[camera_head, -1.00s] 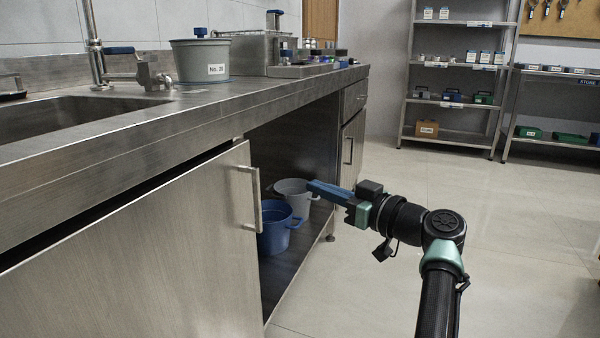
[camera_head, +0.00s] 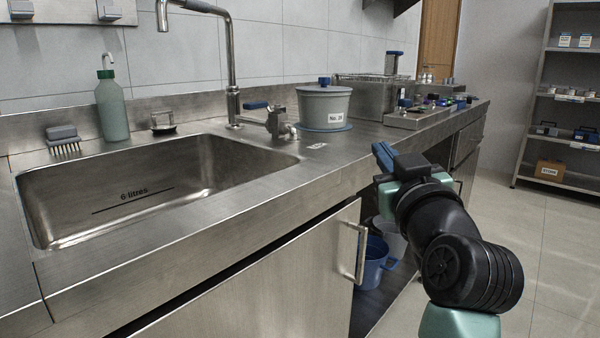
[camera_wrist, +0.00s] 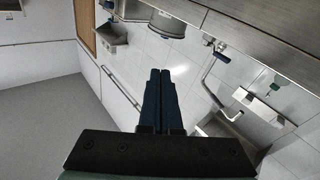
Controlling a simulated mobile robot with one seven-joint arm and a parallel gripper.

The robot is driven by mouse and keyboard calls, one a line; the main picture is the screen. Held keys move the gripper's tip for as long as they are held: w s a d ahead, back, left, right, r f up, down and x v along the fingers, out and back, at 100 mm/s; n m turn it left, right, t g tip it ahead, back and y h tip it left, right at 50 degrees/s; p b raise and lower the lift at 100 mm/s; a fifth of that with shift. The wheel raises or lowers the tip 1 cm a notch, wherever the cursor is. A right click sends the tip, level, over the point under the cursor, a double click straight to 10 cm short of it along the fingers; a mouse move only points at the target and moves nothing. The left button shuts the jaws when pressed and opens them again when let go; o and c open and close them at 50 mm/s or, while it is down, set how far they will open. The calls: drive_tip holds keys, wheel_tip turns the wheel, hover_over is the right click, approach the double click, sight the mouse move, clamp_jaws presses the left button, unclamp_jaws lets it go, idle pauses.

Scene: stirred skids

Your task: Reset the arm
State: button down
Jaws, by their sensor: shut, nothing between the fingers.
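My gripper (camera_head: 383,156) is shut and empty, with its blue fingers raised in front of the counter's front edge in the head view. In the wrist view the two dark blue fingers (camera_wrist: 160,75) lie side by side, pointing up the picture. My arm is folded at the right of the head view, its elbow low. The fingers appear apart from the counter (camera_head: 340,165), though the exact gap cannot be told.
A sink (camera_head: 160,190) with a tap is at the left. A lidded grey pot (camera_head: 325,106) stands on the counter. A cabinet door (camera_head: 270,290) stands below, beside a blue bucket (camera_head: 372,262). Open floor (camera_head: 560,250) lies right, before a shelf (camera_head: 570,100).

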drive_tip(key=s+a+r+m+t+p, duration=0.1)
drive_tip(key=s+a+r+t+p, duration=0.2)
drive_tip(key=s+r, duration=0.5)
drive_tip(key=s+a+r+m+t+h+p, duration=0.1)
drive_tip(key=s+a+r+t, duration=0.1)
drive_tip(key=s+a+r, duration=0.4)
drive_tip(key=s+a+r+m+t+p, duration=0.1)
drive_tip(key=s+a+r+t+p, duration=0.2)
drive_tip(key=s+r, duration=0.6)
wheel_tip(320, 180, up, 37)
drive_tip(key=p, duration=3.6)
drive_tip(key=shift+a+r+p, duration=0.15)
drive_tip(key=shift+a+p, duration=0.1)
drive_tip(key=shift+p, duration=0.1)
